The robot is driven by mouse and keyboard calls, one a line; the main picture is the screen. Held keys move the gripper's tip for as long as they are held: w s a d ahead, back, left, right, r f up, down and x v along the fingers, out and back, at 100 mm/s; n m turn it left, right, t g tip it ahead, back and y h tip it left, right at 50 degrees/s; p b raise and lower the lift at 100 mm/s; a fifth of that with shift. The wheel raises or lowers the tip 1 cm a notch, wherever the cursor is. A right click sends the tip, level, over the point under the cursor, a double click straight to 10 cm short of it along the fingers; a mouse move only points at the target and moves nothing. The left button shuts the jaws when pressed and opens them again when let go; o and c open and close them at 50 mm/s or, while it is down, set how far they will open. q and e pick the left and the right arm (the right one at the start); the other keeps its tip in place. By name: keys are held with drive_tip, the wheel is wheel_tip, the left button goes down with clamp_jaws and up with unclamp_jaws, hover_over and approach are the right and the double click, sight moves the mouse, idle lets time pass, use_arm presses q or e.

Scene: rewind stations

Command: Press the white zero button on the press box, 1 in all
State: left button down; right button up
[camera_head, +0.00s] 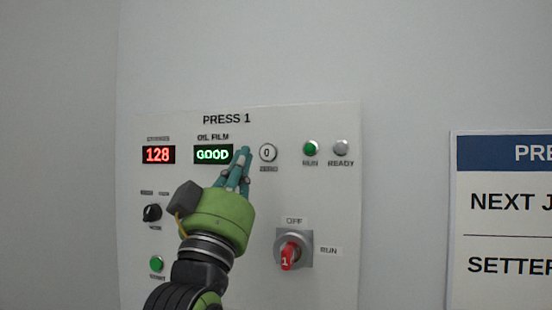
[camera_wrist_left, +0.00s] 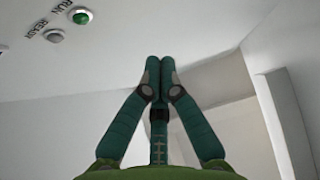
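The press box (camera_head: 340,200) is a pale panel headed PRESS 1 on the wall. Its white zero button (camera_head: 267,153) is round, marked 0, with a ZERO label below. My left gripper (camera_head: 245,150) is just left of the button in the head view, its fingers over the right edge of the GOOD display. Whether it touches the panel cannot be told. In the left wrist view my left gripper (camera_wrist_left: 160,62) has its fingertips together with nothing between them. The zero button does not show in that view. My right gripper is not in view.
The panel also carries a red 128 display (camera_head: 158,155), a green RUN lamp (camera_head: 310,148), a grey READY lamp (camera_head: 340,148), a black knob (camera_head: 152,213), a green button (camera_head: 156,264) and a red rotary switch (camera_head: 290,256). A sign (camera_head: 500,220) hangs at right.

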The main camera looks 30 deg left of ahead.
sight(268, 153)
use_arm(q)
drive_tip(key=w, duration=0.2)
drive_tip(key=w+a, duration=0.1)
drive_tip(key=w, duration=0.1)
drive_tip(key=w+r, duration=0.1)
drive_tip(key=w, duration=0.2)
drive_tip(key=shift+a, duration=0.4)
drive_tip(key=shift+w, duration=0.1)
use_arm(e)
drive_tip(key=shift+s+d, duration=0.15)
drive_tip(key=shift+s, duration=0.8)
use_arm(q)
drive_tip(key=shift+w, duration=0.15)
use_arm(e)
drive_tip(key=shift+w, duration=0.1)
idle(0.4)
use_arm(q)
drive_tip(key=shift+w+a, duration=0.15)
drive_tip(key=shift+w, duration=0.1)
